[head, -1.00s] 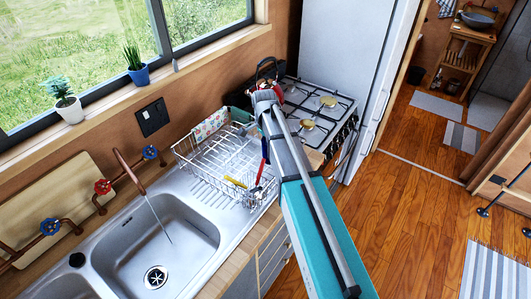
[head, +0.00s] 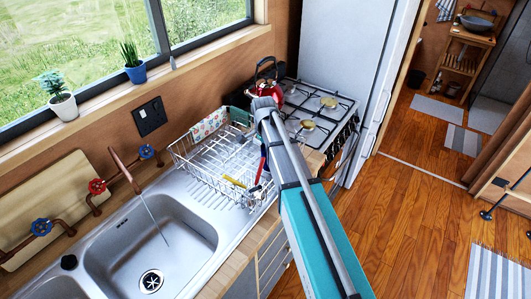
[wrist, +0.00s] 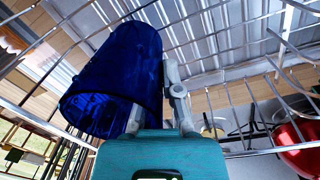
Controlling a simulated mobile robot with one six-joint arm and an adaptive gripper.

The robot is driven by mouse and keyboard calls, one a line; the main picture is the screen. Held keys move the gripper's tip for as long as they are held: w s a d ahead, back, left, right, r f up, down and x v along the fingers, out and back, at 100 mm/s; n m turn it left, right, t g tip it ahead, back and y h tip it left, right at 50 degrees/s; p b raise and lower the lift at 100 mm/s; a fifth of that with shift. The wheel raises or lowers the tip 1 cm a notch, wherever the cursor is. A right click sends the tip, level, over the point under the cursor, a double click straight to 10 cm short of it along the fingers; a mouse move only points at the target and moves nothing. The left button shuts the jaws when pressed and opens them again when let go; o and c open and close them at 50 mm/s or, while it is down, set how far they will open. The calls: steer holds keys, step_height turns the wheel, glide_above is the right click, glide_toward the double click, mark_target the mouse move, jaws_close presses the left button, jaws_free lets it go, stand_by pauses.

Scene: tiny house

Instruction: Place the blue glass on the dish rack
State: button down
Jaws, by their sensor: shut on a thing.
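The blue glass (wrist: 118,75) is dark, translucent cobalt and appears tilted in the wrist view. My gripper (wrist: 160,102) is shut on it, with the grey fingers at the glass's side. Wires of the dish rack (wrist: 240,112) run around and behind the glass; I cannot tell whether the glass touches them. In the head view the wire dish rack (head: 205,180) stands on the counter right of the sink. My arm covers its right end there, and the glass and fingers are hidden.
A yellow-handled utensil (head: 234,181) and a patterned cloth (head: 208,125) are in the rack. A red kettle (head: 270,92) stands on the stove (head: 312,112) just beyond my arm. The sink (head: 150,245) has running water. Much of the rack's visible floor is clear.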

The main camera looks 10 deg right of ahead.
steer(key=shift+f, duration=0.15)
steer(key=c, duration=0.8)
jaws_free()
steer(key=shift+r, duration=0.25)
step_height(320, 180, up, 12)
steer(key=p, duration=1.2)
steer(key=shift+w, duration=0.3)
steer(key=shift+a, duration=0.1)
steer(key=s+d+n, duration=0.3)
steer(key=s+n, duration=1)
steer(key=s, duration=0.8)
steer(key=shift+t, duration=0.4)
